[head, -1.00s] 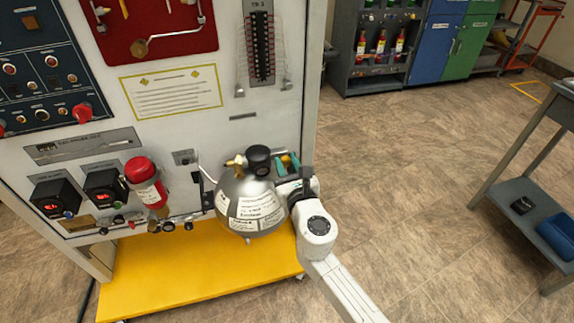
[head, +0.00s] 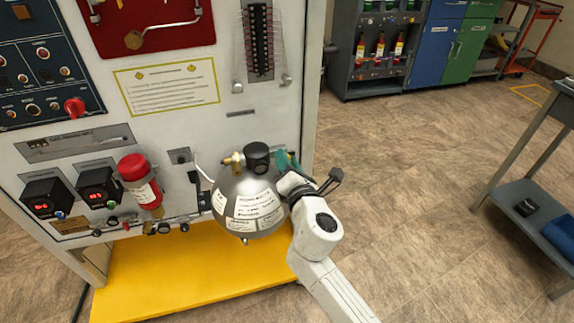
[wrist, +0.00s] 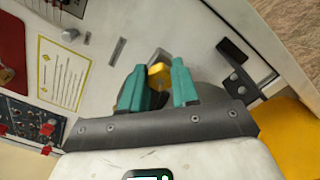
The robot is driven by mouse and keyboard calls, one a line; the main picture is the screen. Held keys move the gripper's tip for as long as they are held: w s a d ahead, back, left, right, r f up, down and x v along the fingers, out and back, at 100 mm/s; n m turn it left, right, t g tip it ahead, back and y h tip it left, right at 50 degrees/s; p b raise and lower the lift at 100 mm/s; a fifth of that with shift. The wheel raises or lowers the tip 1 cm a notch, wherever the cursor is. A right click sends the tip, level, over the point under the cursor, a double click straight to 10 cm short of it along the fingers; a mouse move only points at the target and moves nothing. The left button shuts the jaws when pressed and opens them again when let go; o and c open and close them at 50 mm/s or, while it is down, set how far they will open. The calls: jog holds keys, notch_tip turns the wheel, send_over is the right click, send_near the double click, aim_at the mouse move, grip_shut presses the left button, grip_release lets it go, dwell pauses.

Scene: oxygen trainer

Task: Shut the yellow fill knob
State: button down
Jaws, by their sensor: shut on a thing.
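The yellow fill knob (wrist: 158,76) shows in the wrist view between the teal fingers of my gripper (wrist: 161,80). The gripper is shut on it. In the head view, my gripper (head: 284,161) reaches in from the right, behind the grey round tank (head: 230,187), and only part of a teal finger shows. The knob is hidden there by the tank and my wrist. The tank has white labels, a black cap (head: 257,157) and a brass fitting (head: 234,159) on top.
The white trainer panel (head: 215,125) stands close behind the tank, above a yellow base (head: 150,290). A red cylinder (head: 138,180) hangs left of the tank. The floor to the right is open up to a grey cart (head: 510,195).

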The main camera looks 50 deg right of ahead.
jog(key=m, duration=0.2)
jog(key=m+b, duration=0.1)
jog(key=shift+f+m+b, duration=0.2)
jog(key=shift+m+b, duration=0.1)
jog(key=shift+m, duration=0.1)
jog(key=m+b, duration=0.1)
jog(key=m, duration=0.2)
jog(key=shift+f+m+b, duration=0.1)
jog(key=shift+m+b, duration=0.2)
jog(key=shift+b, duration=0.05)
jog(key=m+b, duration=0.3)
jog(key=m, duration=0.3)
jog(key=shift+s+f+m, duration=0.1)
jog(key=shift+m, duration=0.2)
jog(key=m+b, duration=0.3)
jog(key=m, duration=0.2)
jog(key=shift+f+b, duration=0.1)
jog(key=shift+b, duration=0.2)
jog(key=shift+m+b, duration=1.2)
jog(key=shift+m, duration=1.1)
jog(key=c, duration=1.1)
grip_release()
jog(key=shift+r, duration=0.2)
